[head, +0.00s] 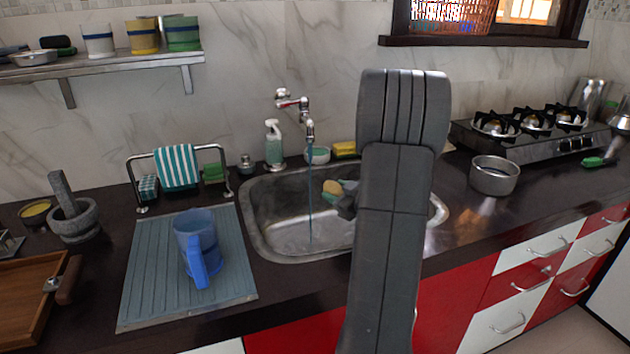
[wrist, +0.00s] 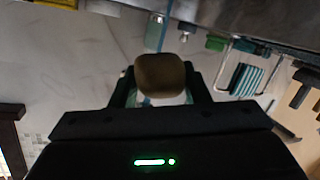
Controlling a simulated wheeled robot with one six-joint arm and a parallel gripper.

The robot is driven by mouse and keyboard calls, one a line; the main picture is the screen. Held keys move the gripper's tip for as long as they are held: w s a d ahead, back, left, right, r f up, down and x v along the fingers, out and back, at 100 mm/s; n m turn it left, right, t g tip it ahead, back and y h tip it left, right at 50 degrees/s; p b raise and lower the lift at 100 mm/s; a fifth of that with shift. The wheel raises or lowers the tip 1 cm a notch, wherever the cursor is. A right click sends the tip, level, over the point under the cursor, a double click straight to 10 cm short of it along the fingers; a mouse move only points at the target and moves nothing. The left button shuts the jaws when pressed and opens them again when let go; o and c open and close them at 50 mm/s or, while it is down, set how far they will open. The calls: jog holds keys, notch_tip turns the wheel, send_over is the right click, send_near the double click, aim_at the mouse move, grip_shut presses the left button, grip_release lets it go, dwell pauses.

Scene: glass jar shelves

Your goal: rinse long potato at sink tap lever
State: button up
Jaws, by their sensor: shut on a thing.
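The potato (head: 332,187) shows as a small tan lump over the sink (head: 290,240). My gripper (head: 343,196) is shut on it, and my arm hides much of the gripper in the head view. In the wrist view the brown potato (wrist: 160,75) sits between the two dark fingers (wrist: 160,92). The tap (head: 297,104) is on the wall behind the sink. A blue stream of water (head: 310,190) runs from it into the basin. In the head view the stream passes just left of the potato, apart from it.
A blue jug (head: 198,245) stands on the grey drain mat (head: 145,290) left of the sink. A soap bottle (head: 273,145) and a yellow sponge (head: 344,149) stand behind the basin. A metal pot (head: 494,175) and the gas hob (head: 530,130) are at the right.

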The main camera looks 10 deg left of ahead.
jog(key=s+d+r+p, duration=0.3)
jog(key=r, duration=0.1)
jog(key=shift+s+d, duration=0.2)
jog(key=shift+d, duration=0.1)
dwell(0.5)
